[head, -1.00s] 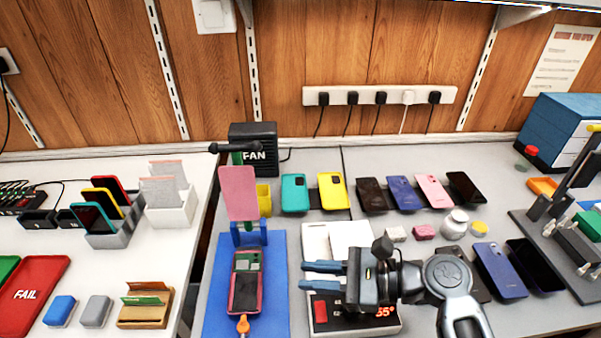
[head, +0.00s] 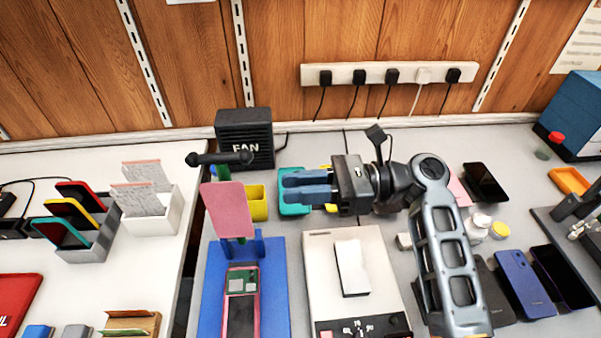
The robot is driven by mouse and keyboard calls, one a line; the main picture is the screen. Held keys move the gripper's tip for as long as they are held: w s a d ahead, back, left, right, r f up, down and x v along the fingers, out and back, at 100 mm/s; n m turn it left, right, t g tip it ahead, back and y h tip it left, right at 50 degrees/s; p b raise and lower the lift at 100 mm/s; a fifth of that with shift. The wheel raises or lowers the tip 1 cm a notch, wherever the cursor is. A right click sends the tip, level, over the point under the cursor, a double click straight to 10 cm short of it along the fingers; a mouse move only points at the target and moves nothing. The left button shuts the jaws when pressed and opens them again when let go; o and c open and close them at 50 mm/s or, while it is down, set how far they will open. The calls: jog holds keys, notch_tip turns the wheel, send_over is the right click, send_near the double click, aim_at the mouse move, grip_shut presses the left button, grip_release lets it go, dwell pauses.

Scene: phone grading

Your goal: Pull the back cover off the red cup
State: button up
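The pink back cover (head: 228,210) stands upright, leaning slightly, above a blue stand (head: 262,246) in the head view. An opened pink-framed phone (head: 241,305) lies on the blue mat (head: 217,285) in front. My gripper (head: 287,187) is to the right of the cover, its two blue fingers pointing left toward it. The fingers are apart, with nothing held between them, and do not touch the cover.
A black fan (head: 245,138) and a yellow cup-like container (head: 256,203) stand behind and beside the cover. A white heating plate (head: 325,275) with a white block (head: 352,268) is in front of my arm.

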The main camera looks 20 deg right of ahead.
jog(key=w+a, duration=0.1)
jog(key=a, duration=0.6)
jog(key=shift+w+a, duration=0.2)
jog(key=shift+a, duration=0.15)
grip_shut()
jog(key=shift+s+r, duration=0.15)
jog(key=shift+s, duration=0.05)
dwell(0.8)
